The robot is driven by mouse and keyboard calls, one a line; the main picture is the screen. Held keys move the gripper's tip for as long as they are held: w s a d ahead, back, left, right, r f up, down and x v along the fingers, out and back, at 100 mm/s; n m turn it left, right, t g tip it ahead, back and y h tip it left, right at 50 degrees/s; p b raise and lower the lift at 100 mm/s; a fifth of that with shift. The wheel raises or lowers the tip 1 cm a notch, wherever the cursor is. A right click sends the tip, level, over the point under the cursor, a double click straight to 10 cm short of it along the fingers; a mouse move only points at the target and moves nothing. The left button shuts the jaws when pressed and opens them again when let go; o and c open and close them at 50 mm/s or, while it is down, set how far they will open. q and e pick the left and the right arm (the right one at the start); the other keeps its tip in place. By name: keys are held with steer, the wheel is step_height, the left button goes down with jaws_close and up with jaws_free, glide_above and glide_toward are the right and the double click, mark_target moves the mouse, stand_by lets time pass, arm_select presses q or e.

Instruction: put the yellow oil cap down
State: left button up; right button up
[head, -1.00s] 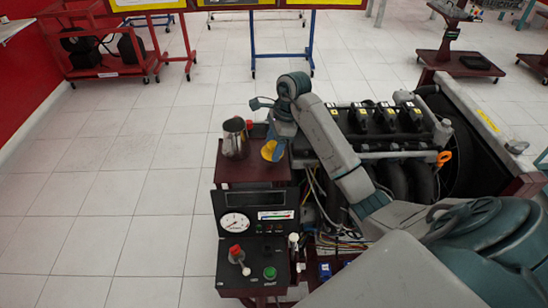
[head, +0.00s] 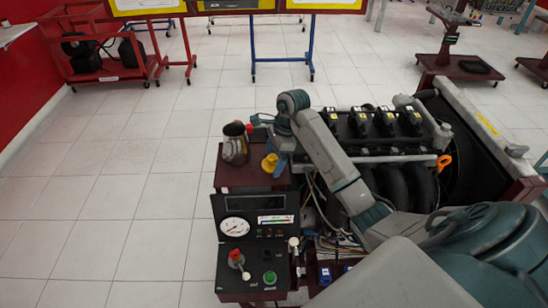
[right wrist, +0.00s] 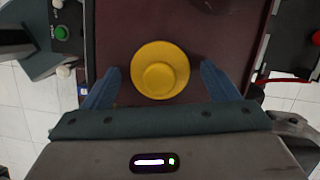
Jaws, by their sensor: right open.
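The yellow oil cap (head: 269,163) is on the maroon top (head: 232,178) of the control stand, toward its right side. In the right wrist view the round cap (right wrist: 160,70) shows from above against the maroon surface. My right gripper (right wrist: 160,84) is open, with one blue finger on each side of the cap and a visible gap to each. In the head view my right gripper (head: 275,155) is beside the cap and partly covers it. My left gripper is not in view.
A metal jug (head: 236,143) stands left of the cap on the same top. The engine (head: 385,140) is close on the right. A panel with a dial (head: 235,227), a red knob (head: 235,254) and a green button (head: 269,277) is in front.

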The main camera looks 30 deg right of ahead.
steer(key=shift+r, duration=0.2)
steer(key=shift+d+r, duration=0.15)
steer(key=shift+r, duration=0.15)
steer(key=shift+d+r+b, duration=0.2)
steer(key=shift+r+b, duration=0.25)
steer(key=shift+r, duration=0.2)
steer(key=p+v, duration=0.7)
steer(key=v, duration=0.3)
steer(key=shift+s+f, duration=0.1)
